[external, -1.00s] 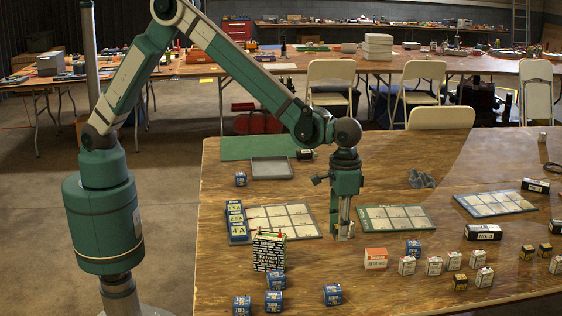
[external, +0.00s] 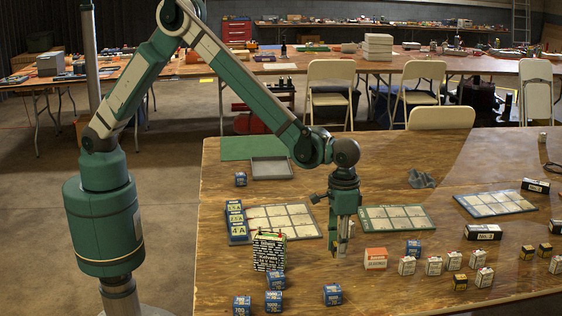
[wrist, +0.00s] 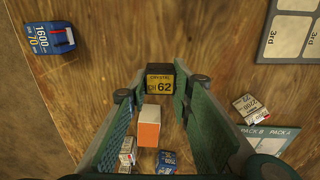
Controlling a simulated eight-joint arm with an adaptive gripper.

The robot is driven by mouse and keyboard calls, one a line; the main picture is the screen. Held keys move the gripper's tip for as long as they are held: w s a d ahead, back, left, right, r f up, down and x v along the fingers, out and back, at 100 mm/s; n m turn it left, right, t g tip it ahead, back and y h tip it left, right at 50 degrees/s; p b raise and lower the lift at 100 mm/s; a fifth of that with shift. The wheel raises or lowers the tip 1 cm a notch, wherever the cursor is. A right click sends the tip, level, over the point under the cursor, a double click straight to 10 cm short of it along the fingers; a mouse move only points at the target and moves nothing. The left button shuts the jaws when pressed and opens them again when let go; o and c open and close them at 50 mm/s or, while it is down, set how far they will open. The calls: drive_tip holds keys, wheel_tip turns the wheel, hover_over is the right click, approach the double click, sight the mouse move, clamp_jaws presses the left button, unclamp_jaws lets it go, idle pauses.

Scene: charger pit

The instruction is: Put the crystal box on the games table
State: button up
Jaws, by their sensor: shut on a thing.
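A small black and yellow box (wrist: 160,85) lettered "CRYSTAL CH 62" sits between my fingertips in the wrist view. My gripper (wrist: 155,92) is shut on it. In the external view my gripper (external: 341,248) points down over the near wooden table (external: 400,295), between two gridded boards and left of an orange and white box (external: 376,258). The crystal box is mostly hidden by the fingers there. I cannot tell whether it touches the tabletop. No table is visibly marked as the games table.
Gridded boards lie left (external: 285,219) and right (external: 396,218) of my gripper. Several small boxes stand to the right. Long tables (external: 240,70) and chairs (external: 330,80) stand behind.

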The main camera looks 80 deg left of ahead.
sight(338, 267)
drive_tip(key=shift+f, duration=0.25)
drive_tip(key=shift+f+b, duration=0.35)
drive_tip(key=shift+f, duration=1.55)
drive_tip(key=shift+f, duration=0.2)
drive_tip(key=o, duration=0.8)
drive_tip(key=shift+c, duration=0.2)
drive_tip(key=shift+r, duration=0.25)
wheel_tip(338, 267, up, 12)
drive_tip(key=shift+f+p, duration=0.1)
drive_tip(key=shift+p, duration=0.9)
